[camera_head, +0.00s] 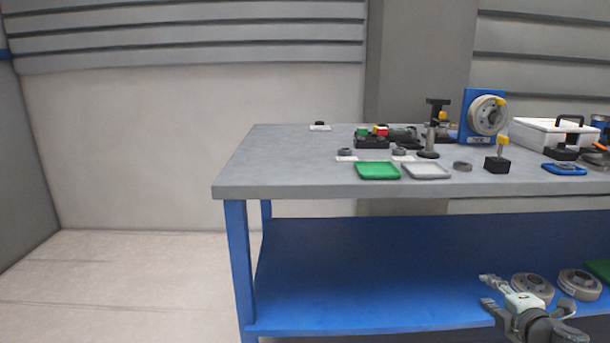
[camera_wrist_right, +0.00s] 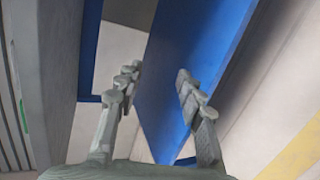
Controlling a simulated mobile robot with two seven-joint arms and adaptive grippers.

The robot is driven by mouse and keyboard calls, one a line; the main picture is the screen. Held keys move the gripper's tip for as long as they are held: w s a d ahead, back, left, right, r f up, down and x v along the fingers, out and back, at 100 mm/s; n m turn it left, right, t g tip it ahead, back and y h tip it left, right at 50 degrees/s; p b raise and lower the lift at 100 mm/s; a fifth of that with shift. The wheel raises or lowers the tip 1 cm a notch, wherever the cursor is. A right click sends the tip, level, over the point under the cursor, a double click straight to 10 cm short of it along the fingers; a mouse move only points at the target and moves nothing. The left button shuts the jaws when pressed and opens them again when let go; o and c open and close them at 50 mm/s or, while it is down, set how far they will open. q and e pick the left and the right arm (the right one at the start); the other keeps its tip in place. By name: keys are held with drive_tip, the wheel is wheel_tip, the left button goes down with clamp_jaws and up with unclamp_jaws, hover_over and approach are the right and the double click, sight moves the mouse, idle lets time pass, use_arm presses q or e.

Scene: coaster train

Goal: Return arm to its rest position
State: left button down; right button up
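My right gripper (camera_head: 487,290) is at the lower right of the head view, in front of the blue lower shelf (camera_head: 350,275) of the workbench and below the tabletop. In the right wrist view its two fingers (camera_wrist_right: 158,85) are spread apart with nothing between them. Blue bench parts (camera_wrist_right: 190,70) show beyond the fingers; I cannot tell whether any finger touches them. My left gripper is in neither view.
The grey tabletop (camera_head: 290,160) holds a green tray (camera_head: 377,171), a grey tray (camera_head: 426,170), a blue stand with a disc (camera_head: 487,115) and a white box (camera_head: 545,134). Round metal discs (camera_head: 532,287) lie on the lower shelf near my right gripper. Floor left of the bench is clear.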

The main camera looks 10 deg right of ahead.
drive_tip(key=s+a+f+m+g, duration=0.2)
drive_tip(key=s+a+f+m, duration=0.2)
drive_tip(key=s+f, duration=0.3)
drive_tip(key=s+a+f+m+g, duration=0.3)
drive_tip(key=s+a+f+m, duration=0.15)
drive_tip(key=f, duration=0.45)
drive_tip(key=s+a+f+m+g+y, duration=0.1)
drive_tip(key=s+a+f+m+g, duration=0.1)
drive_tip(key=s+a, duration=0.4)
drive_tip(key=s+a+f+m+g, duration=0.3)
drive_tip(key=s+a+f, duration=0.3)
drive_tip(key=s, duration=0.3)
drive_tip(key=shift+a+f+m+g+y, duration=0.3)
drive_tip(key=shift+a+f+m+y, duration=0.15)
drive_tip(key=shift+m, duration=0.4)
